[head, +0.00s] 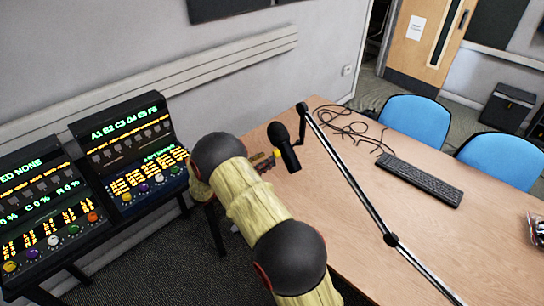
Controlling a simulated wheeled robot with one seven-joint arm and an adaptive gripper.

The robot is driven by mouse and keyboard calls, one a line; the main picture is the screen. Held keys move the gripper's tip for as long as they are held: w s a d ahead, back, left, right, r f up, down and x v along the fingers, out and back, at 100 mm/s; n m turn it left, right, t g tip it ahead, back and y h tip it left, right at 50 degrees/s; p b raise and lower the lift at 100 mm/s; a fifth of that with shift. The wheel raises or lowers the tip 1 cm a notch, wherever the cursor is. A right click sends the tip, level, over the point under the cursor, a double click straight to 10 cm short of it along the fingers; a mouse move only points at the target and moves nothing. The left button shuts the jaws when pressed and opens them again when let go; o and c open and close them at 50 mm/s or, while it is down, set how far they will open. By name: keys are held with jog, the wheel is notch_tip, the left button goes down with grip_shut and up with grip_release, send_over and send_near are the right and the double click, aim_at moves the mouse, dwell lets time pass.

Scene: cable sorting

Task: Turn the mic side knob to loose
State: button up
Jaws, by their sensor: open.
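The black microphone (284,147) hangs head-up and tilted from the end of a thin boom arm (347,176) above the table's left end. A small yellow knob (277,153) shows at the left side of the microphone. My gripper (266,162) is just left of and below the knob, mostly hidden behind my own arm. It is open, with nothing seen between its fingers. The fingers are small in the picture, and I cannot tell whether they touch the knob or surround it.
The wooden table (440,235) holds a black keyboard (420,180) and a loose black cable (345,124). Blue chairs (415,120) stand along its far right side. Two lit control panels (130,150) with coloured knobs stand at left.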

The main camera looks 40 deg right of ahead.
aim_at(274, 154)
jog(key=shift+s+d, duration=0.1)
jog(key=shift+d, duration=2.1)
jog(key=shift+c, duration=0.2)
grip_shut()
